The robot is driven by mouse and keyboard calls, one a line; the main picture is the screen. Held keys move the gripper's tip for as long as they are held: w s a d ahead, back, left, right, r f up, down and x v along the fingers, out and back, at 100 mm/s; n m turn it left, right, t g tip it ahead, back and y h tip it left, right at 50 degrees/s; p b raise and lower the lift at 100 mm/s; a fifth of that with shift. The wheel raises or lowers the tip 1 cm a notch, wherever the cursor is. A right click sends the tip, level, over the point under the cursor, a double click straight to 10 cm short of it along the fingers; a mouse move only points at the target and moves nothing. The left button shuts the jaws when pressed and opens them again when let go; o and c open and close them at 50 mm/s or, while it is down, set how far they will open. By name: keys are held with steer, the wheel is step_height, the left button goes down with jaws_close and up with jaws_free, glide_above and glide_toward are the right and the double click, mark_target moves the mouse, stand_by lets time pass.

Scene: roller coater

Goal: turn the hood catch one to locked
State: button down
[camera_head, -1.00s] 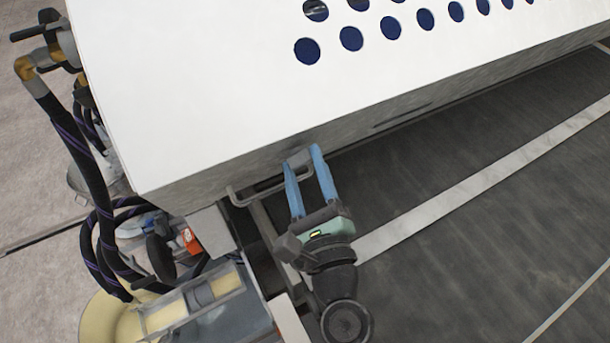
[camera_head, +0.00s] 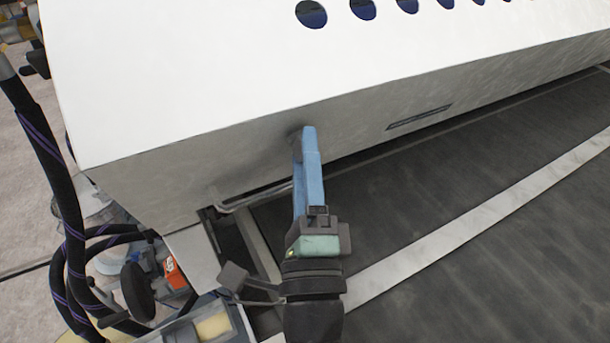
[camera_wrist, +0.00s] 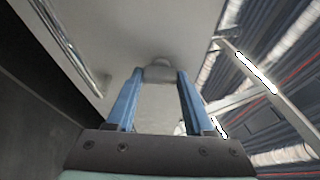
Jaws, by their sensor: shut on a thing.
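The hood catch is a small grey knob (camera_wrist: 158,73) on the underside or front face of the white hood (camera_head: 240,75). In the wrist view it sits between the tips of my two blue fingers. My gripper (camera_head: 306,140) reaches up to the hood's grey front face and is shut on the catch; it also shows in the wrist view (camera_wrist: 160,78). In the head view the fingers overlap edge-on and hide most of the catch. I cannot read the catch's locked or unlocked position.
A grey bar handle (camera_head: 255,198) runs along the hood's lower edge, close beside my fingers. A dark slot (camera_head: 418,118) is to the right. Black hoses (camera_head: 62,230) hang at the left. The dark belt (camera_head: 450,215) with pale stripes lies below right.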

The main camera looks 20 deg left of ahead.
steer(key=shift+n+b, duration=0.4)
steer(key=shift+b, duration=0.05)
steer(key=shift+c, duration=1.4)
jaws_free()
steer(key=b+v, duration=0.3)
steer(key=v, duration=1)
steer(key=shift+a, duration=0.1)
